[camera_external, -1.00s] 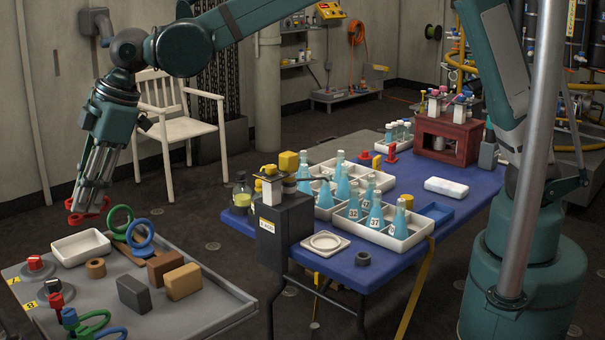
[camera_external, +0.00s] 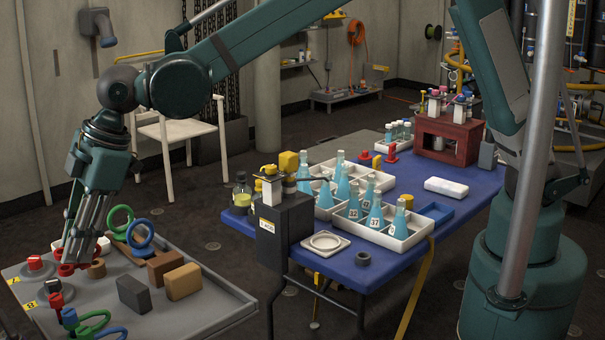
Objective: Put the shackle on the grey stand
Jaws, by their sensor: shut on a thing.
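The red shackle (camera_external: 66,270) is at the lower end of my gripper (camera_external: 80,260), low over the grey worktop (camera_external: 190,318) at the left. The gripper is shut on it and hides part of it. The white tray (camera_external: 103,244) is mostly hidden behind the gripper fingers. I cannot tell whether the shackle touches the tray or the worktop. A dark grey block (camera_external: 133,294) stands to the right of the gripper; I cannot tell whether it is the grey stand.
A brown ring (camera_external: 96,269) is close by the fingers. Green (camera_external: 120,220) and blue (camera_external: 140,235) rings, a brown block (camera_external: 165,267) and a tan block (camera_external: 183,282) stand to the right. Red knobbed pieces (camera_external: 35,263) are at the left. A blue table (camera_external: 400,262) holds flasks.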

